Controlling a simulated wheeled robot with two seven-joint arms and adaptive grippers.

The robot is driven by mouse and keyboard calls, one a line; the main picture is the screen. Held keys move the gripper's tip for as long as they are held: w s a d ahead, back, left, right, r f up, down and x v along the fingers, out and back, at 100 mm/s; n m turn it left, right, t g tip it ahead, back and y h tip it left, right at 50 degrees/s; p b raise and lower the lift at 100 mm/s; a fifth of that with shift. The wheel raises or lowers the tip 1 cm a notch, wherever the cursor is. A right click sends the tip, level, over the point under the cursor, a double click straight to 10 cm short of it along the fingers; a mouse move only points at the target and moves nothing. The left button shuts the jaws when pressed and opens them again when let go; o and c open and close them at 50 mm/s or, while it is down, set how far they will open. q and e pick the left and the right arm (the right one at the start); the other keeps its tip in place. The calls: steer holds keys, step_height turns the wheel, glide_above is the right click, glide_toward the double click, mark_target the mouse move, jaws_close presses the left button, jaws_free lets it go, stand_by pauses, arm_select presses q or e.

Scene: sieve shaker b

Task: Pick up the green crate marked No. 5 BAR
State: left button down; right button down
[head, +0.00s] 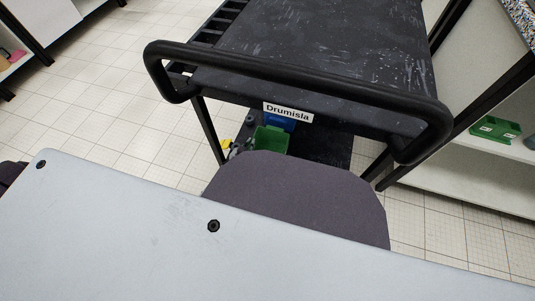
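A green crate (495,128) with small white labels on its front sits on a white shelf at the right. The labels are too small to read, so I cannot tell whether it is marked No. 5 BAR. Another green container (271,140) sits low under the black cart's top, partly hidden by a rounded dark panel in front; no marking shows on it. I cannot make out either of my grippers in the head view, and neither green thing is visibly held.
A black cart (330,50) with a thick handle and a "Drumisla" label (288,112) stands ahead. A blue bin (279,122) and a small yellow thing (226,145) are beneath. White shelving (465,180) stands right. Tiled floor (110,85) is clear at left.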

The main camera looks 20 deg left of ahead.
arm_select(q)
steer(key=shift+r, duration=0.25)
arm_select(e)
steer(key=shift+r, duration=0.15)
stand_by(0.3)
